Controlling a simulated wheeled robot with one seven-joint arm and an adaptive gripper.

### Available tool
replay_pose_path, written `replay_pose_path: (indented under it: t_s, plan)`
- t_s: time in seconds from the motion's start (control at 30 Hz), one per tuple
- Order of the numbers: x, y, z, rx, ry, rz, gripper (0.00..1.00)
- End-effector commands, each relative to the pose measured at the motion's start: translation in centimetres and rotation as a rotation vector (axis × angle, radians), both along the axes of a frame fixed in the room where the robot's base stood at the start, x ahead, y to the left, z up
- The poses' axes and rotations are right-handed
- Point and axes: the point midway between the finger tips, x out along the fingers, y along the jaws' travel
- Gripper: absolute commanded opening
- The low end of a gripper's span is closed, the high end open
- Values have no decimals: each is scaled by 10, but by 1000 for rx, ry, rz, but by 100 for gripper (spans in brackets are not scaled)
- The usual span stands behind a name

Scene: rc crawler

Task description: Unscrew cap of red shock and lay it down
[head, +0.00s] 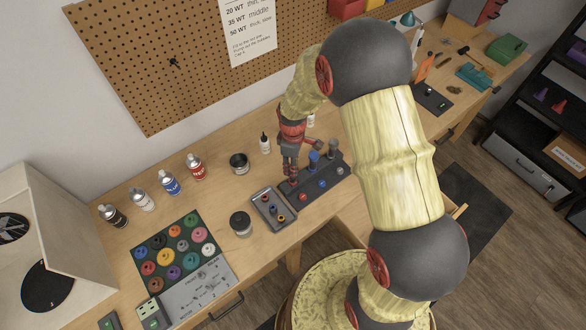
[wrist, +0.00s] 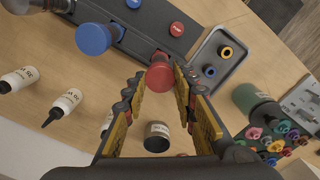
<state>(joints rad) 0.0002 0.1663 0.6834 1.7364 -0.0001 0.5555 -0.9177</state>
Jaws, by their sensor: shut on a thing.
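The red shock's cap (wrist: 160,76) is between the fingertips of my gripper (wrist: 159,84) in the wrist view, and my gripper is shut on it. The cap is at the near end of the dark shock stand (wrist: 120,38). The shock body under the cap is hidden, so I cannot tell whether the cap is still on it. In the head view my gripper (head: 291,171) points down over the left end of the stand (head: 312,190). The blue-capped shock (head: 314,157) stands beside it, also visible in the wrist view (wrist: 94,38). A grey-capped shock (head: 333,148) stands farther right.
A grey tray (head: 259,196) with small coloured rings lies left of the stand. Two dark jars (head: 240,223) (head: 239,163), white bottles (head: 265,144) and several spray cans (head: 195,167) stand nearby. A green mat (head: 148,242) holds colored pots. Bare wood shows between them.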

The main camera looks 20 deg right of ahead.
Motion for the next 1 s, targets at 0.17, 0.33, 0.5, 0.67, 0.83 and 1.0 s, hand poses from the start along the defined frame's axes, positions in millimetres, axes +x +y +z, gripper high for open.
replay_pose_path:
  t_s: [0.17,0.33,0.5,0.67,0.83,1.0]
  plan:
    - [0,0,2,0,0,-1,0]
    - [0,0,9,0,0,-1,0]
    - [0,0,15,0,0,-1,0]
    - [0,0,21,0,0,-1,0]
    - [0,0,27,0,0,-1,0]
    - [0,0,33,0,0,-1,0]
